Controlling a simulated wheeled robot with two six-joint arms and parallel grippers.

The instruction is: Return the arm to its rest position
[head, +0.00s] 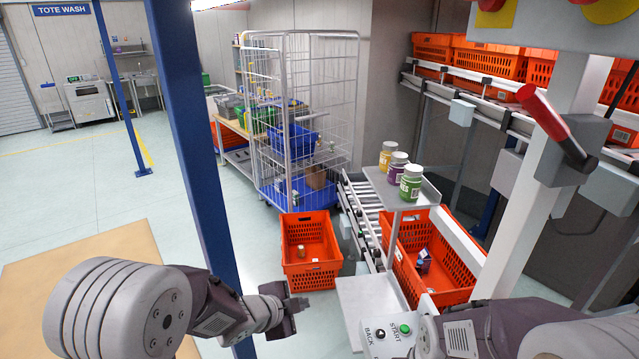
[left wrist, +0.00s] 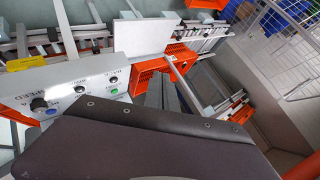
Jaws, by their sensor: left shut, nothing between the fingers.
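My left arm comes in from the lower left in the head view. In the left wrist view a large dark part of my own arm or gripper fills the lower half, and the fingertips cannot be made out. My right arm shows only as a link at the lower right of the head view, and its gripper is out of sight.
An orange tote (head: 310,268) stands on the floor. Another tote (head: 456,296) sits by the roller conveyor (head: 360,212). Three jars stand on a small shelf (head: 432,193). A control box (head: 378,334) is close at the right. A blue post (head: 190,120) rises beside my left arm.

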